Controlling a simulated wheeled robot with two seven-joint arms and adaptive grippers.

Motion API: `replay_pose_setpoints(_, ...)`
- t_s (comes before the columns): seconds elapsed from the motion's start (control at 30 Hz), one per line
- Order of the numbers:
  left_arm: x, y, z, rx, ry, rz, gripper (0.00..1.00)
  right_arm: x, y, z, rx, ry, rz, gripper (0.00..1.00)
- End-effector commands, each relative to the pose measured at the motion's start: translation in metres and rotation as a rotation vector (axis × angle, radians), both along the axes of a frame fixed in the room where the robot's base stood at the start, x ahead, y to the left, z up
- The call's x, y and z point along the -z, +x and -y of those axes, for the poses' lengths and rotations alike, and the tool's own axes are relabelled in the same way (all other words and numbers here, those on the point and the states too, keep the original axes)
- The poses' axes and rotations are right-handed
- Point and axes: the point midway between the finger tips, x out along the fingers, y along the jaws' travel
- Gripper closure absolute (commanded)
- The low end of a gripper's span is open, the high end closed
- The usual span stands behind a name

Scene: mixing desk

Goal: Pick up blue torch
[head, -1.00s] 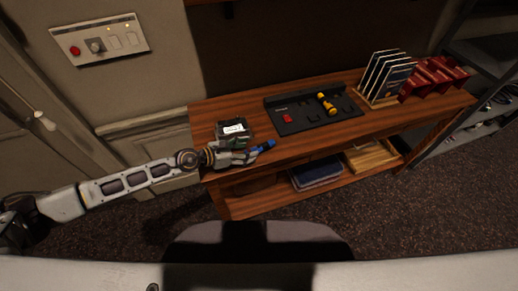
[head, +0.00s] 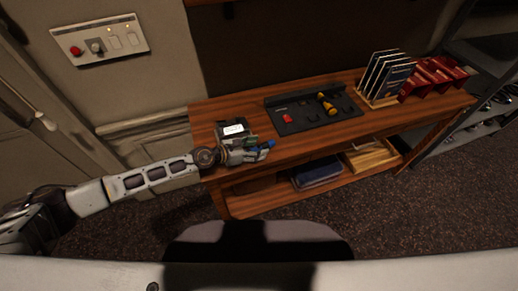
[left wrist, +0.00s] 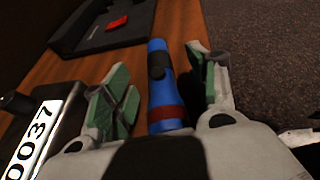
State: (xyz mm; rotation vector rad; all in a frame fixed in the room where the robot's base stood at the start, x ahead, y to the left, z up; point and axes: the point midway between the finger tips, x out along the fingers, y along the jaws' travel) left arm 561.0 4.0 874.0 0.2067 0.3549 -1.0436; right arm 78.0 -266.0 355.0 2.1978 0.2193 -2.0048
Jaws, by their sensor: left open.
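The blue torch (left wrist: 160,85) lies on the wooden table between the two open fingers of my left gripper (left wrist: 160,95) in the left wrist view. It has a dark switch patch and a dark red band near the gripper's palm. A gap shows between the torch and each finger. In the head view, the left gripper (head: 256,152) is at the table's front left edge, and the blue torch (head: 268,145) shows just past its fingers, partly hidden. My right gripper is not in view.
A black device with a white number label (head: 232,129) stands close behind the left gripper. A black tray (head: 312,123) holds a yellow torch (head: 326,104) and a red item (head: 287,118). Books (head: 388,75) and a red rack (head: 434,75) stand at the right of the wooden table (head: 215,108).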

Motion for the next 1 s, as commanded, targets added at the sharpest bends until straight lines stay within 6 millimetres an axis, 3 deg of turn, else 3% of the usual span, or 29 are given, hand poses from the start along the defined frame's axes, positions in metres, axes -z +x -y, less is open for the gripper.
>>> replay_pose_setpoints(0.23, -0.0001, -0.0001, -0.0002, 0.000, 0.000, 0.000, 0.42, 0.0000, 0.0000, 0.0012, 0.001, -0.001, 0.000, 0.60)
replay_pose_setpoints(0.67, -0.0006, 0.0001, -0.0002, 0.000, -0.001, 0.000, 0.96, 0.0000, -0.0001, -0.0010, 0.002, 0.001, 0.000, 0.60)
replay_pose_setpoints(1.0, -0.0020, 0.0001, -0.0001, 0.000, -0.001, 0.000, 0.96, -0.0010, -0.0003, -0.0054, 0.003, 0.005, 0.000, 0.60)
